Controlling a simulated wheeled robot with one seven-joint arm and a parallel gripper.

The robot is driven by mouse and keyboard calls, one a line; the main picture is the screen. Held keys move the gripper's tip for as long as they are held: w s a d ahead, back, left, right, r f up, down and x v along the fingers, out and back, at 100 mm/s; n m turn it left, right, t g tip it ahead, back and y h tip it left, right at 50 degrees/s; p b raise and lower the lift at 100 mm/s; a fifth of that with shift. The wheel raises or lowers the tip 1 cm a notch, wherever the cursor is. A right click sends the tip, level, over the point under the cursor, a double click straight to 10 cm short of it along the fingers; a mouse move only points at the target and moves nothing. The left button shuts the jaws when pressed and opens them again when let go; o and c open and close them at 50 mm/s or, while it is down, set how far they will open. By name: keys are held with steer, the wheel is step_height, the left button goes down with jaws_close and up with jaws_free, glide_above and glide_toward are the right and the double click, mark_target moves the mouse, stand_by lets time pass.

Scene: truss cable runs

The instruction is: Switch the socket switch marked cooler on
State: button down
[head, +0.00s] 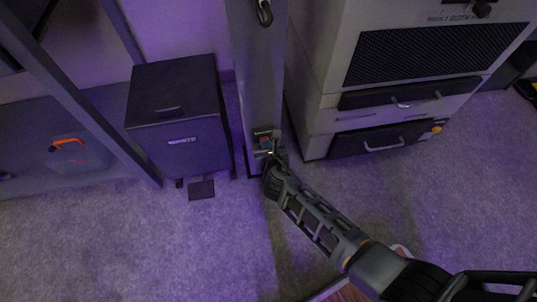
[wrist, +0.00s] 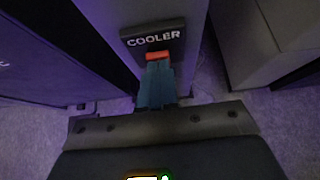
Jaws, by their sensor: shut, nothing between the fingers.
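The switch plate marked COOLER (wrist: 153,38) is a dark panel low on the front of a grey post. Its red rocker switch (wrist: 158,56) shows just above my fingertips in the wrist view. The plate also shows low on the post in the head view (head: 262,134). My gripper (wrist: 157,68) is shut and empty, its fingertips right at the lower edge of the red rocker. I cannot tell whether they touch it. The fingers hide the lower part of the switch, and its on or off position is not clear.
A dark bin with a pedal (head: 178,120) stands close left of the grey post (head: 257,70). A large pale cabinet (head: 390,80) with a grille and drawer handles stands close right. A grey container with an orange handle (head: 80,155) sits far left. The carpet in front is mostly open.

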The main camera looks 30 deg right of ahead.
steer(key=shift+w, duration=0.1)
stand_by(0.3)
steer(key=shift+w+d+r+g+y+p, duration=0.15)
steer(key=shift+w+r+g+p, duration=0.3)
steer(key=shift+p, duration=1.4)
steer(key=shift+w+d+r+g+y+p, duration=0.15)
steer(key=shift+r+p, duration=0.5)
steer(key=shift+p, duration=1.15)
steer(key=shift+s+a, duration=0.1)
steer(key=shift+a, duration=0.05)
